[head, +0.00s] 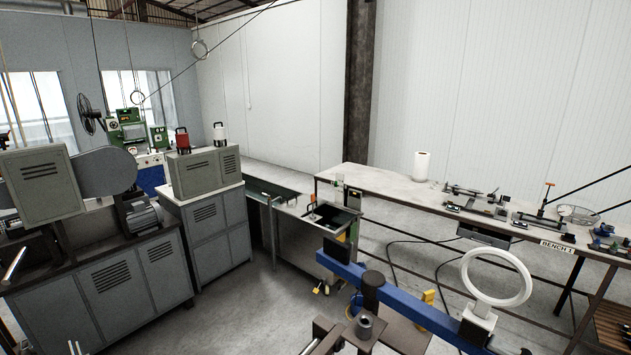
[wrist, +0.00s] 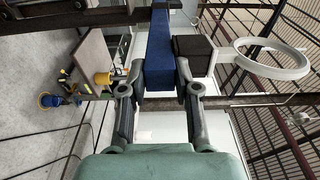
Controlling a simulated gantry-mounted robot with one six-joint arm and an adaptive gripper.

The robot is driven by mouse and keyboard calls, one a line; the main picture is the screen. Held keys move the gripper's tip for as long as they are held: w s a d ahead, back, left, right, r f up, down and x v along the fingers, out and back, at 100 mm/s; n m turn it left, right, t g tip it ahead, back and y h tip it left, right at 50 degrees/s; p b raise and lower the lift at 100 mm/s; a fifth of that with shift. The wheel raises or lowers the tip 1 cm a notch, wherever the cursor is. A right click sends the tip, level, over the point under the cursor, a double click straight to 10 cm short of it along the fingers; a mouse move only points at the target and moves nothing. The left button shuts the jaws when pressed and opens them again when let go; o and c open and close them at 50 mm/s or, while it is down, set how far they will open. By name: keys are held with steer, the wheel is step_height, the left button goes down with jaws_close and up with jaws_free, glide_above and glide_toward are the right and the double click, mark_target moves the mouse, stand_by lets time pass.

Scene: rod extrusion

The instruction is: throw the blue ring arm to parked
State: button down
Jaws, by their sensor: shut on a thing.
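The blue ring arm is a long blue bar (head: 420,313) that slants across the lower right of the head view. A white ring (head: 497,277) stands upright on it near its right end. In the wrist view the blue bar (wrist: 160,50) runs away from me between the fingers of my gripper (wrist: 160,77), which is shut on it. The white ring (wrist: 272,58) is to the right of the fingers there, clear of them. In the head view dark parts around the bar make my fingers hard to pick out.
Bench 1 (head: 390,185) stands at the right with fixtures and a paper roll (head: 422,166) on it. Grey machine cabinets (head: 95,285) fill the left. An open dark bin (head: 331,216) is behind the bar's left end. Black cables (head: 415,242) lie on the floor.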

steer(key=shift+w+d, duration=0.25)
stand_by(0.3)
steer(key=c, duration=0.8)
jaws_free()
steer(key=shift+o, duration=0.2)
steer(key=shift+d, duration=0.1)
steer(key=v, duration=1.2)
